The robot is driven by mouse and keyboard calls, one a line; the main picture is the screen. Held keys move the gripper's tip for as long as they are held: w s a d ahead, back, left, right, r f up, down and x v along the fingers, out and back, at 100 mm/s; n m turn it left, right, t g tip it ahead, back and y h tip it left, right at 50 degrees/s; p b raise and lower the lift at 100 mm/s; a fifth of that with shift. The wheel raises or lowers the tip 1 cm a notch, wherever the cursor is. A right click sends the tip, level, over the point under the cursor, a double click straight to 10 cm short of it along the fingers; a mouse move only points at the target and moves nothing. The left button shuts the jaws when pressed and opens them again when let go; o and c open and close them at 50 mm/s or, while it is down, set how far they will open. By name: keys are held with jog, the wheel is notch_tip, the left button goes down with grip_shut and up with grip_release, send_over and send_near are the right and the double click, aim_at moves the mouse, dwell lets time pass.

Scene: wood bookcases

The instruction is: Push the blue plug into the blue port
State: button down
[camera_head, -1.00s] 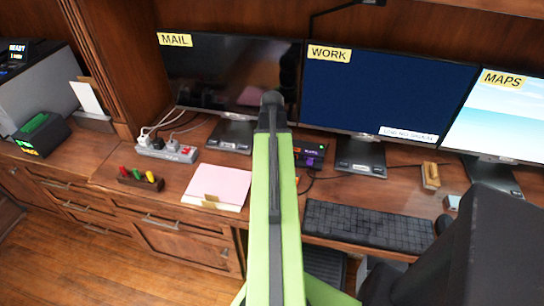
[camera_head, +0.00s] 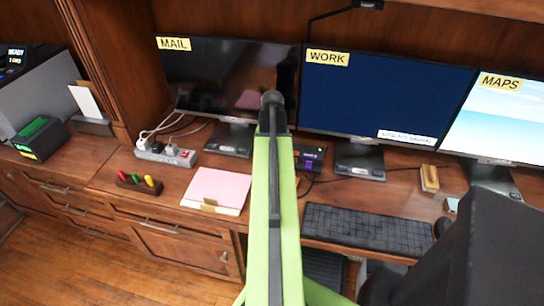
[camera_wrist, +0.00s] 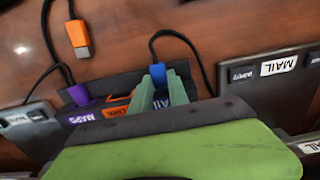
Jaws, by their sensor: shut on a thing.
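The blue plug (camera_wrist: 158,73) is between the green fingertips of my gripper (camera_wrist: 160,84) in the wrist view, with its black cable looping away from it. My gripper is shut on it. The dark dock (camera_wrist: 120,81) lies below the fingers, with a purple section labelled MAPS, an orange one labelled WORK (camera_wrist: 117,110) and a blue one labelled MAIL (camera_wrist: 162,107). The blue port opening is hidden by the fingers and plug, so I cannot tell how deep the plug sits. In the head view my green arm covers part of the dock (camera_head: 310,157).
A purple plug (camera_wrist: 78,95) is at the dock's MAPS section. A loose orange plug (camera_wrist: 80,38) lies on the desk. Monitor stands (camera_wrist: 250,83) flank the dock. In the head view, a keyboard (camera_head: 367,229) and pink paper (camera_head: 219,188) lie in front.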

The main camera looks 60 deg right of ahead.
jog(key=shift+d, duration=0.15)
jog(key=c, duration=1.2)
grip_release()
notch_tip(320, 180, up, 18)
jog(key=p, duration=1.7)
jog(key=shift+f, duration=0.25)
